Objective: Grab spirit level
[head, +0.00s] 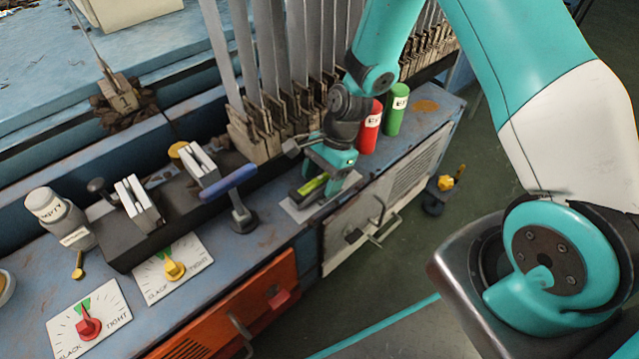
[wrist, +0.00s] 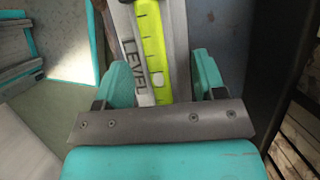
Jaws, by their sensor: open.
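The spirit level (wrist: 153,48) is a grey bar with a yellow-green scale strip and the word LEVEL on it. In the wrist view it runs up from between the two teal fingers of my gripper (wrist: 160,85). In the head view the level (head: 313,185) lies on a pale plate on the blue bench top, right below my gripper (head: 322,178). My gripper points down at it and hides part of it.
A red cylinder (head: 370,127) and a green cylinder (head: 396,108) stand close behind my gripper. Upright grey boards (head: 272,60) line the back. A blue-handled lever (head: 240,205) stands to the left. Dials (head: 172,268) lie farther left. The bench front edge is close.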

